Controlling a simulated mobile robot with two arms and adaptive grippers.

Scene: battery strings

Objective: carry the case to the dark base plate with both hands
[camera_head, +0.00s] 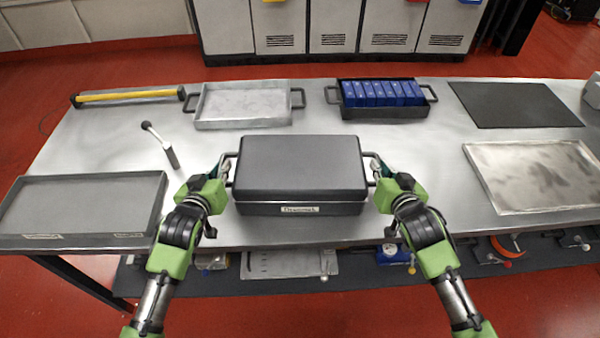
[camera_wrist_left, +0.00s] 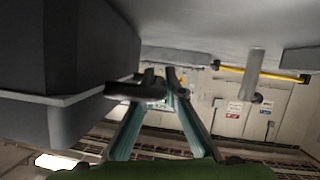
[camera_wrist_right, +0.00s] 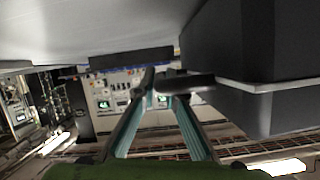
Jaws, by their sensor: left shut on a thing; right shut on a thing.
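The case (camera_head: 300,170) is a closed dark grey box with a light seam, a front label and a side handle at each end. It is level at the front middle of the table; I cannot tell whether it touches the tabletop. My left gripper (camera_head: 222,168) is shut on its left handle, also visible in the left wrist view (camera_wrist_left: 135,91). My right gripper (camera_head: 380,168) is shut on its right handle, also visible in the right wrist view (camera_wrist_right: 188,83). The dark base plate (camera_head: 525,105) lies flat and bare at the back right.
A tray with blue cells (camera_head: 383,112) and an empty metal tray (camera_head: 243,125) stand behind the case. A grey tray (camera_head: 80,205) is at front left and a light tray (camera_head: 535,175) at right. A yellow-barred tool (camera_head: 128,95) and a small handled tool (camera_head: 160,145) lie left.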

